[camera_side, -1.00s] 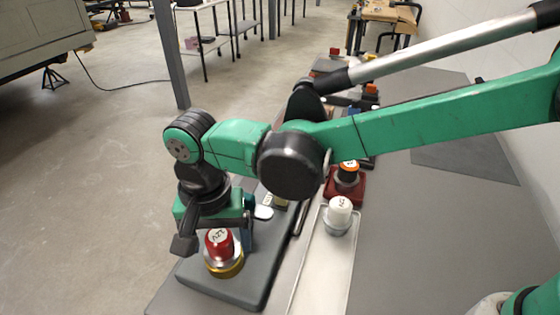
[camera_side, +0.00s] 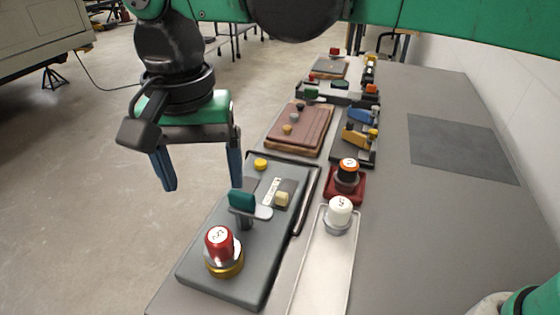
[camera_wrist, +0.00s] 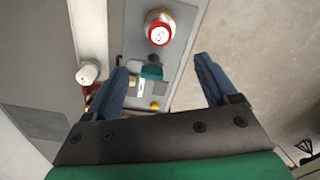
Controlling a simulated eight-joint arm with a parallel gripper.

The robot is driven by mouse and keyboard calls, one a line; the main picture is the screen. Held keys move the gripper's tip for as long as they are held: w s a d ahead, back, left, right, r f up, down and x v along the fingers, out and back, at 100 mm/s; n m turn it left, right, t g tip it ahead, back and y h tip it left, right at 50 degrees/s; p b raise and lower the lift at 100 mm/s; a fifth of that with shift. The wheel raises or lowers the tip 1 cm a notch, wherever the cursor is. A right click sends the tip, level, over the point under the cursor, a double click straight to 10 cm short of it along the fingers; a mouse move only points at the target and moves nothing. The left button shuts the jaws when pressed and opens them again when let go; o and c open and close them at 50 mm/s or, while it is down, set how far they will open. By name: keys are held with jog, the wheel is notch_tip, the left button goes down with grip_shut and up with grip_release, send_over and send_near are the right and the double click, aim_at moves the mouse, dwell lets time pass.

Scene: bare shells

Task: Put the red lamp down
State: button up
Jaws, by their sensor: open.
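The red lamp (camera_side: 219,243) stands upright in a brass ring (camera_side: 225,264) at the near end of a grey panel (camera_side: 208,285). It also shows in the wrist view (camera_wrist: 159,33), past the fingertips. My gripper (camera_side: 205,188) is open and empty, above and behind the lamp, apart from it. Its two blue fingers show on either side in the wrist view (camera_wrist: 160,72), with nothing between the tips touching them.
On the panel are a teal-handled switch (camera_side: 243,203), a cream knob (camera_side: 282,199) and a yellow button (camera_side: 260,164). A white lamp (camera_side: 339,211) stands in a light tray (camera_side: 322,270) to the right. A black-and-orange lamp (camera_side: 347,173) sits behind it.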

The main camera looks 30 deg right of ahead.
jog(key=w+d+r+n+t+y, duration=0.1)
jog(key=w+d+n+t, duration=0.15)
jog(key=d, duration=1.15)
jog(key=s+d+f+n+t, duration=0.1)
jog(key=s+d+f+t, duration=0.1)
jog(key=d, duration=0.5)
jog(key=s+d+f+n+t+h, duration=0.1)
jog(key=s+d+f+t, duration=0.1)
jog(key=s+d+f, duration=0.2)
jog(key=d, duration=0.3)
jog(key=shift+d+t, duration=0.35)
jog(key=shift+d, duration=0.05)
